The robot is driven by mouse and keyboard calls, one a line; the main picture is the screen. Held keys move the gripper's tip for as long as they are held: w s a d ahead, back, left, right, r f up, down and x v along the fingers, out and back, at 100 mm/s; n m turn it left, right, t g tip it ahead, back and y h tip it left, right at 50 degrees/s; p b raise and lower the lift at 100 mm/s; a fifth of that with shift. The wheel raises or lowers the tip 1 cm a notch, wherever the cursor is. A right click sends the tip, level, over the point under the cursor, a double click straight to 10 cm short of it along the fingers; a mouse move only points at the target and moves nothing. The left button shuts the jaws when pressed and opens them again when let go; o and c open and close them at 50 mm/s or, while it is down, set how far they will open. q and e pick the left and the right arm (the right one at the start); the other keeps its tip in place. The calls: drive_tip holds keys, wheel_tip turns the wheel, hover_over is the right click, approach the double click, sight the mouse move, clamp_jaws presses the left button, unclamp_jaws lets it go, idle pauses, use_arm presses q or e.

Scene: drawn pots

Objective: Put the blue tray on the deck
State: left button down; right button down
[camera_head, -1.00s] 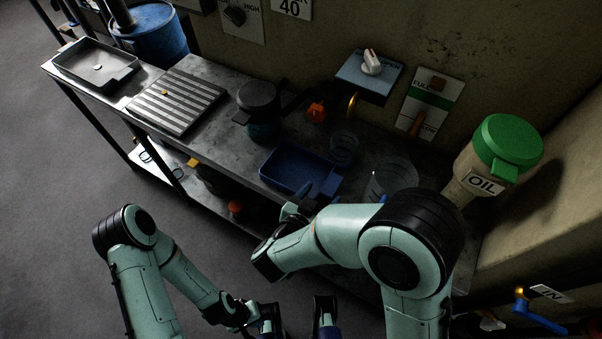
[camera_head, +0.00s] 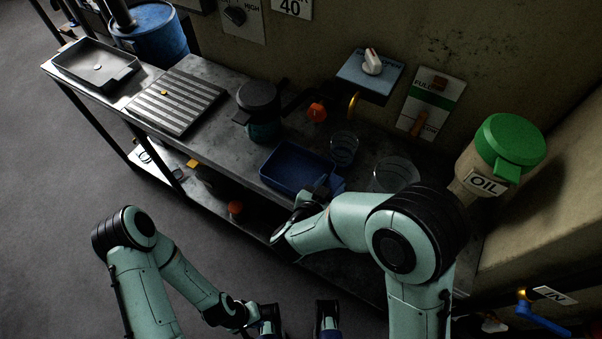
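The blue tray (camera_head: 290,168) lies on the metal workbench near its front edge, with a lip at its right end. My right gripper (camera_head: 328,188) is at that right end, overlapping the lip. Its fingers are small and dark there, and I cannot tell whether they are closed on the lip. My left gripper (camera_head: 299,322) is low in the view, in front of the bench, with two fingers wide apart and nothing between them. A grey ribbed plate (camera_head: 172,108), which may be the deck, lies on the bench to the left with a small yellow thing on it.
A dark-lidded pot (camera_head: 259,101) stands between ribbed plate and blue tray. Clear beakers (camera_head: 343,149) stand right of the tray, partly behind my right arm. A grey tray (camera_head: 110,80) is at the far left. An oil container (camera_head: 497,150) is at the right.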

drive_tip(key=shift+r, duration=0.1)
wheel_tip(320, 180, up, 20)
drive_tip(key=p, duration=0.5)
